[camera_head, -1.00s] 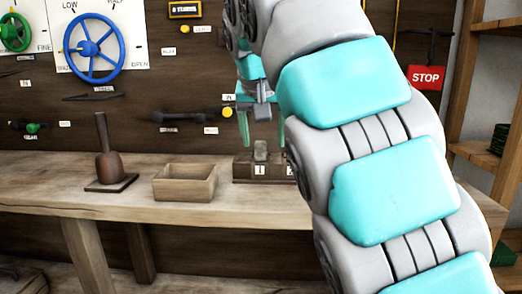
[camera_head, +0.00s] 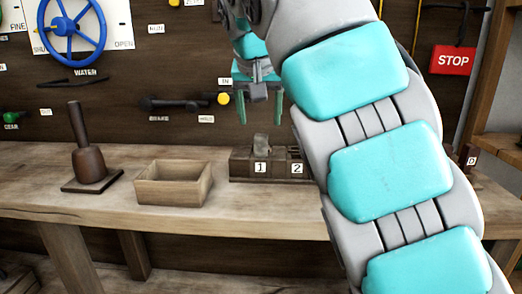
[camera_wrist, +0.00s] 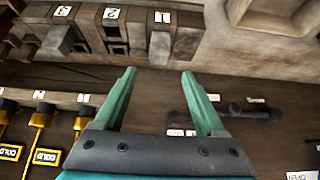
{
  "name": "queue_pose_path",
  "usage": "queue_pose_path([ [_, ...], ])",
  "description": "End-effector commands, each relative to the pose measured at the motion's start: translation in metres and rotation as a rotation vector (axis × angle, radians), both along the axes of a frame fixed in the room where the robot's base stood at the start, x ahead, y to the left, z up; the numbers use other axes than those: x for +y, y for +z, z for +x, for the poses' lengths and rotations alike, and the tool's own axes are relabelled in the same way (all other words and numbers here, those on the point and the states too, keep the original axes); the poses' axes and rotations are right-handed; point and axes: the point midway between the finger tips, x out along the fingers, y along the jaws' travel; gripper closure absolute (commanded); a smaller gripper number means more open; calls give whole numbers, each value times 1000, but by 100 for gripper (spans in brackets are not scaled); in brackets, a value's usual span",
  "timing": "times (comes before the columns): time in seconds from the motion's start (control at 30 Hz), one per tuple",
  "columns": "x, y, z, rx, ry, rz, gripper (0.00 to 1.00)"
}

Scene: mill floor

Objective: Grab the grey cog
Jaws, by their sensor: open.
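No clear cog shape can be made out. A small grey piece (camera_head: 261,146) stands upright in the slot marked 1 of a dark wooden rack (camera_head: 240,170) on the bench; it also shows in the wrist view (camera_wrist: 160,46). Another grey piece (camera_wrist: 57,41) sits in the slot marked 3; in the head view my arm hides that part of the rack. My gripper (camera_head: 260,116) is open and empty, pointing down above the slot 1 piece. In the wrist view its fingertips (camera_wrist: 159,75) are apart, with the slot 1 piece beyond the gap between them.
An open wooden box (camera_head: 174,190) and a dark mallet-like thing on a base (camera_head: 88,160) stand on the bench left of the rack. The wall behind carries a blue wheel (camera_head: 72,28), a lever with a yellow knob (camera_head: 223,98) and a red STOP sign (camera_head: 453,60).

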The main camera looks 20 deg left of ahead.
Motion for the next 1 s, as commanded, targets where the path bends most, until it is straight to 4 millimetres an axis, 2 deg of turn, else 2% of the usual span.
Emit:
queue_pose_path([
  [1.0,0,-32,10,12,-2,-9,28],
])
